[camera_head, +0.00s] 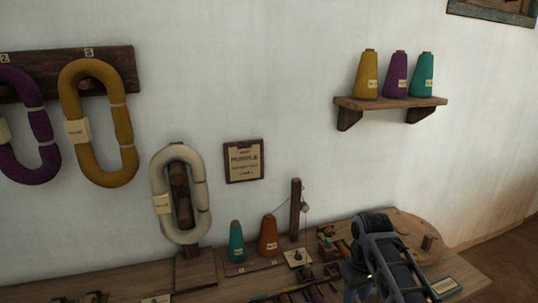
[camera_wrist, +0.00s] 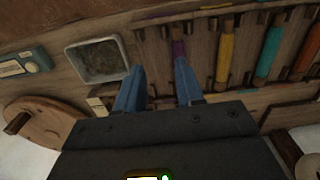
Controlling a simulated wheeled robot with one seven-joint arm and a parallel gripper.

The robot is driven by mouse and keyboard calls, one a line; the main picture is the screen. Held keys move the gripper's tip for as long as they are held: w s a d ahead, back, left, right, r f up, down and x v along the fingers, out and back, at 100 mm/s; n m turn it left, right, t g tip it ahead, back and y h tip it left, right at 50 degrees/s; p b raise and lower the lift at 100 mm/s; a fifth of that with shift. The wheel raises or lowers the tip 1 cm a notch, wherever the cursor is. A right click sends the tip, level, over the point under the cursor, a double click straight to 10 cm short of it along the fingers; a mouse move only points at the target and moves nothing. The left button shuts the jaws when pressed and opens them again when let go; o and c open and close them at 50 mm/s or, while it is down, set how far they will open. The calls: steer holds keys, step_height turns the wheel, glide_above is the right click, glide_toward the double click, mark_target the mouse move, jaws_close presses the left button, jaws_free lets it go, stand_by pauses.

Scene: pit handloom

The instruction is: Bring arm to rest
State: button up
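My gripper (camera_wrist: 159,66) shows in the wrist view with its two blue fingers spread apart. I see nothing held between them. Beyond the fingertips is a wooden rack (camera_wrist: 203,45) with coloured rods in its slots: purple (camera_wrist: 179,50), yellow (camera_wrist: 225,50), teal (camera_wrist: 268,52) and orange (camera_wrist: 305,50). I cannot tell the gap between the fingers and the rack.
A square grey tray (camera_wrist: 122,52) and a round wooden board with a peg (camera_wrist: 60,118) lie near the gripper. Cones (camera_head: 267,236) and a post (camera_head: 295,210) stand left of my arm. A wall shelf (camera_head: 390,104) holds cones; skeins (camera_head: 92,120) hang left.

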steer(key=s+a+f+m+t+y, duration=0.1)
steer(key=s+a+f+t, duration=0.15)
steer(key=s+f, duration=0.55)
steer(key=s+a+f+t, duration=0.25)
steer(key=s+f, duration=0.35)
steer(key=s, duration=0.3)
steer(key=s+m+t, duration=0.1)
steer(key=s+t, duration=0.1)
steer(key=s, duration=0.7)
steer(key=s+d+r+m+t, duration=0.1)
steer(key=s+d+r+t, duration=0.25)
steer(key=s+r, duration=1)
steer(key=s+r+t, duration=0.2)
steer(key=s+r, duration=0.3)
steer(key=r, duration=0.3)
steer(key=s+d+r+t+h, duration=0.1)
steer(key=s+r+t, duration=0.1)
steer(key=s+r, duration=0.4)
step_height(320, 180, up, 4)
steer(key=shift+f+m, duration=0.2)
steer(key=shift+m, duration=0.2)
